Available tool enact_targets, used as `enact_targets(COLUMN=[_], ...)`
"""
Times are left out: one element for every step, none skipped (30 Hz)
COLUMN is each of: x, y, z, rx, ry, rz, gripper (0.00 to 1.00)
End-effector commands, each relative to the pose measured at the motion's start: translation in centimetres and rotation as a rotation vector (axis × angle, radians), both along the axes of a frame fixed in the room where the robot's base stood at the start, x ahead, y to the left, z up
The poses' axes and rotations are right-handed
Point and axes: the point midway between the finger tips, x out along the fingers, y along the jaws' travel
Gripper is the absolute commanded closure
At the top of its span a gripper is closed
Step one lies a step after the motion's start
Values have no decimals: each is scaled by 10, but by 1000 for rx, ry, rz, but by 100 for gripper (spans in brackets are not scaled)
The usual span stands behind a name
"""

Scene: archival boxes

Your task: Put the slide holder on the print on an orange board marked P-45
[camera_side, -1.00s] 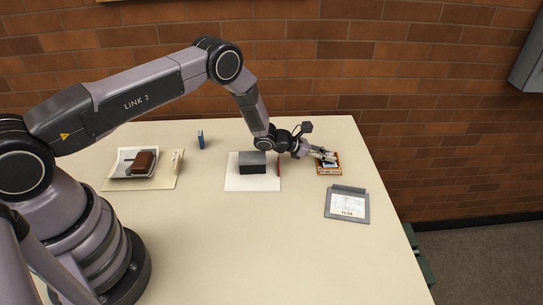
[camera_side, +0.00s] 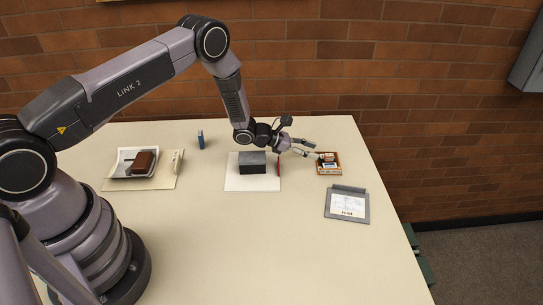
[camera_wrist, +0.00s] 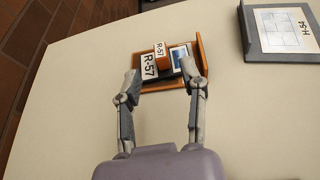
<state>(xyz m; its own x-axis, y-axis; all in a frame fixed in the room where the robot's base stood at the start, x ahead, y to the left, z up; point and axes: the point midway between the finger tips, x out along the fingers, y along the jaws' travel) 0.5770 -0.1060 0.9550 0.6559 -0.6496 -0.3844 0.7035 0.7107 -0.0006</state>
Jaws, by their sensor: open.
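An orange board (camera_side: 320,172) lies at the right of the table. In the wrist view the orange board (camera_wrist: 201,50) has a raised edge, and the labels there read R-57, not P-45. I cannot tell surely which is the slide holder. In the side view these small items (camera_side: 327,158) sit within the board's outline. My gripper (camera_side: 312,149) is open just left of them. In the wrist view my gripper (camera_wrist: 162,77) has nothing between its fingers.
A grey board marked H-54 (camera_side: 347,190) lies in front right. A brown item (camera_side: 143,163) lies on sheets at left. A blue item (camera_side: 201,139) stands behind. The table front is clear.

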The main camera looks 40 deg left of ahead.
Motion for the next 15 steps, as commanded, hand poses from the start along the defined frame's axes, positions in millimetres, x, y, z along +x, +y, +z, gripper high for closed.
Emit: enact_targets(x=[-7, -12, -17, -21, -24, -28, -31, -33, -36, -37, -39, -40, -41, -41, -42], y=[9, 13, 18, 21, 25, 29, 31, 34, 36, 38, 39, 38, 37, 35, 30], z=[5, 7, 11, 13, 15, 17, 19, 20, 21, 22, 25, 30, 36, 45, 61], rx=[1, 0, 0, 0, 0, 0, 0, 1, 1, 2, 2, 4, 8, 15, 29], ry=[2, 1, 1, 1, 1, 0, 1, 1, 1, 0, -3, -8, -17, -30, -52], rz=[3, 3, 3, 3, 3, 2, 1, 0, 0, 1, -2, -13, -28, -49, -89], gripper=[59, 59, 59, 59, 59, 59, 59, 59, 59, 59, 59, 59, 59, 59, 59])
